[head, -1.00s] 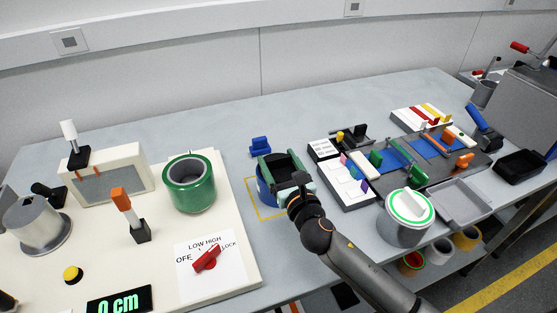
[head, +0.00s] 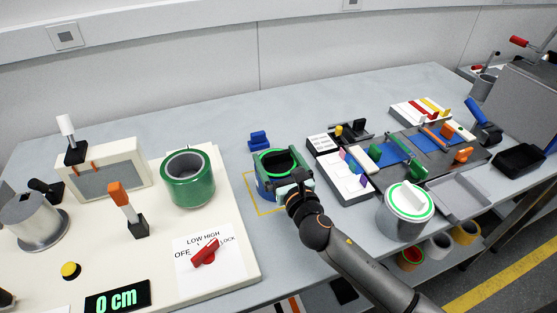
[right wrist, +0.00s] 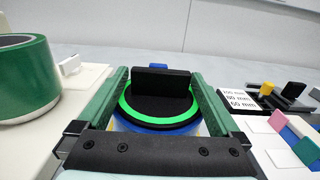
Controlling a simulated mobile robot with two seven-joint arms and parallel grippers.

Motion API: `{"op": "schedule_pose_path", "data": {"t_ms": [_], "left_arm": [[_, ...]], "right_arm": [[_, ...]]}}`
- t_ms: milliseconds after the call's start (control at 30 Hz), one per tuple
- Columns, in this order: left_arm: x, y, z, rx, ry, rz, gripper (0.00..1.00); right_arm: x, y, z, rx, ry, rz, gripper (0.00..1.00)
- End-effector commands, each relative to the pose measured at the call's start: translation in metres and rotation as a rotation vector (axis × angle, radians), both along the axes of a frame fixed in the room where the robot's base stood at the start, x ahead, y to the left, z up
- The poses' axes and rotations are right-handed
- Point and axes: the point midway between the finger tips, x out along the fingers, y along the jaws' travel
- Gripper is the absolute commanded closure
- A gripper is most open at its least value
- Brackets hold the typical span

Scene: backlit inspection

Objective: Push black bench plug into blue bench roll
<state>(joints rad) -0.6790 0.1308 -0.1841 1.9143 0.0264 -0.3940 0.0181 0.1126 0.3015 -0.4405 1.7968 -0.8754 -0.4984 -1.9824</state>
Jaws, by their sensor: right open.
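The blue bench roll (head: 262,188) stands on the bench inside a yellow outline in the head view, partly hidden by my right gripper. The black bench plug (right wrist: 163,82) shows in the right wrist view as a dark disc with an upright flat grip. It lies at the top of the roll, with a bright green ring around it and a blue edge (right wrist: 118,126) below. How deep it sits is hard to tell. My right gripper (head: 281,168) is open, its green fingers on either side of the plug with gaps to the grip. My left gripper is not in view.
A green roll (head: 188,180) stands on the cream board to the left, near a red knob (head: 205,253). A blue holder (head: 259,140) is behind the blue roll. To the right are a slotted block (head: 345,180) and a grey can (head: 405,220) with a green-ringed top.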

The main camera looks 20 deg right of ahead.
Motion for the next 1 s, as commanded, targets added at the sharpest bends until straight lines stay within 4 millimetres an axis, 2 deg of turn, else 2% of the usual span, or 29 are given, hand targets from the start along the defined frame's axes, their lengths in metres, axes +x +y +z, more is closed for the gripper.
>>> {"op": "schedule_pose_path", "data": {"t_ms": [167, 500, 700, 1000], "left_arm": [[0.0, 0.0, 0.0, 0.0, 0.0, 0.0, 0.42], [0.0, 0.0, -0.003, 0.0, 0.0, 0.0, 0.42], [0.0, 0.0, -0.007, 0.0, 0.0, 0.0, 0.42], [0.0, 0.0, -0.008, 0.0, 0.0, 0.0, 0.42]], "right_arm": [[-0.012, -0.001, -0.001, -0.001, 0.001, 0.0, 0.0], [-0.08, -0.002, -0.002, -0.001, 0.004, 0.001, 0.0], [-0.11, -0.003, -0.002, 0.0, 0.003, 0.001, 0.0], [-0.125, -0.004, 0.0, -0.001, 0.001, -0.001, 0.0]]}}
